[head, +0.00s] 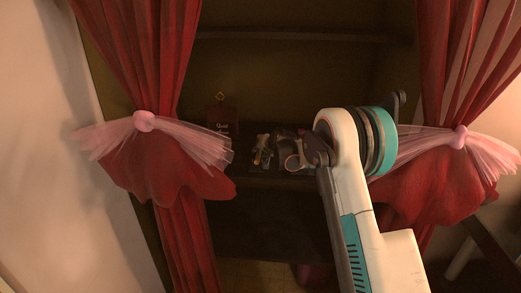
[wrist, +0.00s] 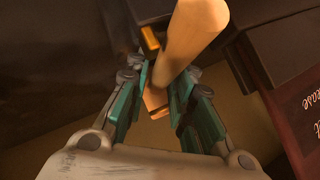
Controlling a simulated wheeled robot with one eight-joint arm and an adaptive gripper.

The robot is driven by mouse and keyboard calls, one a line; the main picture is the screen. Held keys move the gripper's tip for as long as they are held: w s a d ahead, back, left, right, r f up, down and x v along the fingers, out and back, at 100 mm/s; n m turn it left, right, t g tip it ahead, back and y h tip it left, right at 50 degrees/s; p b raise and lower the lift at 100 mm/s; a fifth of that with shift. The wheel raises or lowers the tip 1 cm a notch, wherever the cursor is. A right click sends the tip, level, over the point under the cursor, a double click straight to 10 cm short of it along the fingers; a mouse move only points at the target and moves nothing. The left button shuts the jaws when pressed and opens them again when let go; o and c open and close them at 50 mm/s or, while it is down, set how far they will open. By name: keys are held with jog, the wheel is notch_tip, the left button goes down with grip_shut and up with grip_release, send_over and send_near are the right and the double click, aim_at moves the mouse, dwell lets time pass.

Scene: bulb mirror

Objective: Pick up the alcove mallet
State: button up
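The alcove mallet shows in the wrist view as a pale wooden piece (wrist: 194,32), thick at the top and running down between the teal fingers of my gripper (wrist: 163,80). A smaller patch of wood shows lower in the gap between the fingers. The fingers are drawn in close on both sides of the wood, and my gripper looks shut on it. In the head view my arm reaches into the curtained alcove, and my gripper (head: 318,152) is dark and partly hidden by the arm. I cannot make out the mallet clearly there.
A dark alcove shelf (head: 270,184) holds several small items left of my gripper. A dark red box with lettering (head: 222,122) stands further left; a lettered red surface (wrist: 292,128) shows in the wrist view. Red curtains (head: 150,50) with pink ties flank the opening.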

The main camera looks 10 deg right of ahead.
jog(key=shift+r, duration=0.1)
jog(key=shift+c, duration=0.4)
grip_shut()
jog(key=shift+r, duration=0.1)
notch_tip(320, 180, up, 20)
jog(key=p, duration=0.6)
